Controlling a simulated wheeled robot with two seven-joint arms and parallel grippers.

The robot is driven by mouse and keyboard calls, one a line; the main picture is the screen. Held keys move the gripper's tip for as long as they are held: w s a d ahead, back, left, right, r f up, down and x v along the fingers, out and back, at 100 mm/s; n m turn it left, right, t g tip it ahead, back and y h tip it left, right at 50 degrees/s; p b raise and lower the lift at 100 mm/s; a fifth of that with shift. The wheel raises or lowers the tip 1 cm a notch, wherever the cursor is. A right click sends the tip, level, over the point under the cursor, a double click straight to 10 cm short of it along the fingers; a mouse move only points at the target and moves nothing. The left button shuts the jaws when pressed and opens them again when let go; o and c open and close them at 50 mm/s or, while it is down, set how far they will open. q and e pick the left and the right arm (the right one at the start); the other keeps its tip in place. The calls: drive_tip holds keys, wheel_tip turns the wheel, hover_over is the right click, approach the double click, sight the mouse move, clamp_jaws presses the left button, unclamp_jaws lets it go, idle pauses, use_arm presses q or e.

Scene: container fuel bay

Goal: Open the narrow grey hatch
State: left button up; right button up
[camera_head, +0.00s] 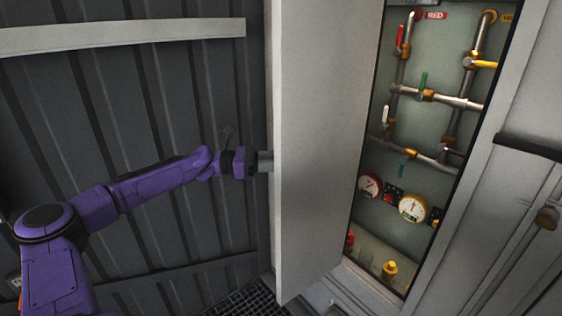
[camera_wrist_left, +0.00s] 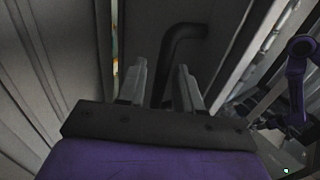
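The narrow grey hatch (camera_head: 318,130) stands wide open in the head view, swung out to the left of its compartment. I see its plain inner face; its outer face is hidden there. My left gripper (camera_head: 264,161) is at the hatch's left edge, its fingertips partly hidden behind the panel. In the left wrist view my left gripper (camera_wrist_left: 162,84) has its two fingers apart. A dark bent handle (camera_wrist_left: 180,48) on a grey surface lies beyond the fingers, its lower end showing in the gap between them. I see no contact on both sides.
The open compartment (camera_head: 425,130) holds pipes, coloured valve levers, a red gauge (camera_head: 369,186) and a cream-faced gauge (camera_head: 412,208). Grey cabinet doors (camera_head: 500,230) stand at the right. A ribbed dark wall (camera_head: 120,110) fills the left. A floor grate (camera_head: 240,300) lies below.

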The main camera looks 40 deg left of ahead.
use_arm(q)
drive_tip(key=v, duration=0.9)
drive_tip(key=shift+a, duration=0.25)
